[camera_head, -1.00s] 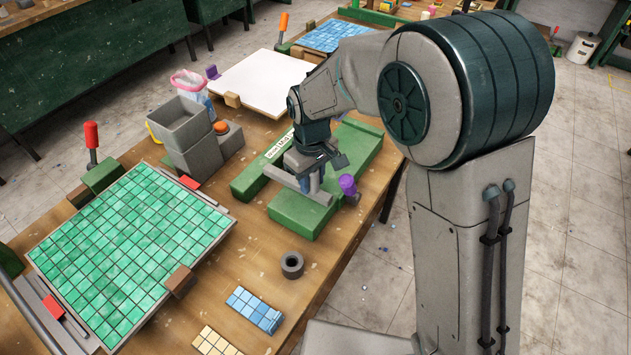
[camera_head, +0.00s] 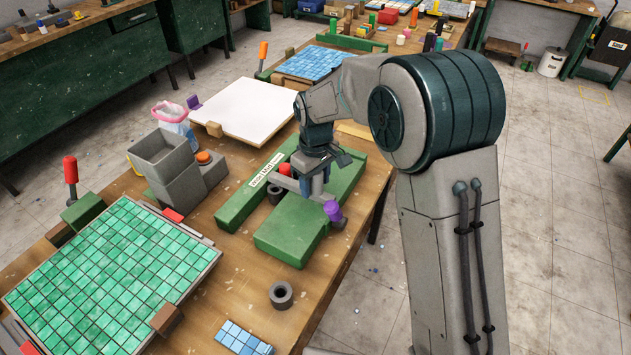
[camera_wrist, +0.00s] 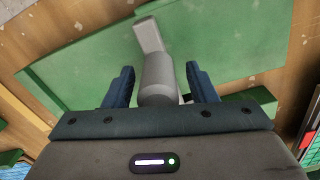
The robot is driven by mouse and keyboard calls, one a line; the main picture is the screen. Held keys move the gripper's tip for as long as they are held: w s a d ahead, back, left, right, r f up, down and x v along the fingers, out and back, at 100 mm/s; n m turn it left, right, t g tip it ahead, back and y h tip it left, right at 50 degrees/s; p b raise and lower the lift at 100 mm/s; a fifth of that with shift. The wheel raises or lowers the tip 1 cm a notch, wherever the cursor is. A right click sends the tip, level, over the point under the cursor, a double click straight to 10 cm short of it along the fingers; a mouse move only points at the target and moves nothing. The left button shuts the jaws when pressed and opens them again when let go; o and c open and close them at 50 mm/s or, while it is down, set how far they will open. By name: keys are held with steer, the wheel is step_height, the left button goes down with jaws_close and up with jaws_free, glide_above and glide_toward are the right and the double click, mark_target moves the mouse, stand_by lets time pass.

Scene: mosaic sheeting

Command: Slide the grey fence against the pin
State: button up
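The grey fence (camera_head: 300,189) is a bar lying across the green block (camera_head: 290,232), with a rounded grey post that shows in the wrist view (camera_wrist: 159,76). My gripper (camera_head: 313,190) is down over the fence. In the wrist view, its blue fingers (camera_wrist: 160,84) stand on both sides of the post, with a narrow gap on each side. A small red piece (camera_head: 285,169) is behind the fence, and a purple knob (camera_head: 333,210) stands near the fence's right end. I cannot tell which of these is the pin, or whether the fence touches either.
A green rail (camera_head: 240,205) with a white label runs left of the block. A dark ring (camera_head: 276,194) sits between them, and another ring (camera_head: 281,294) lies on the table in front. Grey bins (camera_head: 175,165) and a green tile sheet (camera_head: 110,270) are left.

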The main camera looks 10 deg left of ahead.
step_height(320, 180, up, 14)
steer(key=b, duration=0.1)
stand_by(0.5)
steer(key=shift+f, duration=0.1)
steer(key=s+d+r+m+t, duration=0.1)
steer(key=s+d+m, duration=0.25)
steer(key=d, duration=0.45)
steer(key=s+d+r+m+t, duration=0.1)
steer(key=s+d+r+m, duration=0.1)
steer(key=s+d, duration=0.5)
steer(key=s+d+f+m+t, duration=0.1)
steer(key=s+d+f+m, duration=0.5)
steer(key=s+d, duration=0.5)
steer(key=shift+s+d, duration=0.2)
steer(key=shift+s, duration=0.15)
